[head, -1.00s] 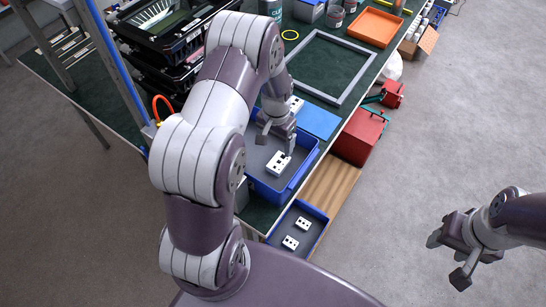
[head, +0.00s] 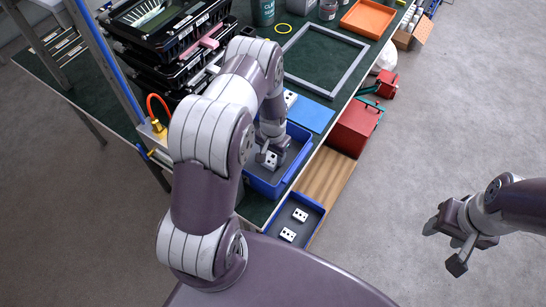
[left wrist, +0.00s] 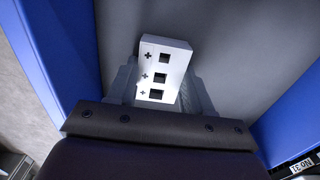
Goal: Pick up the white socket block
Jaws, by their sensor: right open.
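The white socket block (head: 270,160) with dark square holes is in the blue bin (head: 297,173) at the table's near edge. My left gripper (head: 268,150) reaches down into this bin at the block. In the left wrist view the block (left wrist: 162,68) lies between the two fingers (left wrist: 160,95), its far end sticking out past them. The fingers look close to its sides, but I cannot tell whether they press on it. My right gripper (head: 445,245) is open and empty, out over the floor at the right.
A lower blue tray (head: 317,207) holds two more white blocks (head: 300,215). Another white block (head: 290,97) sits beside a blue panel (head: 311,115). A grey frame (head: 322,60), stacked black housings (head: 175,40) and a red box (head: 355,128) are nearby.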

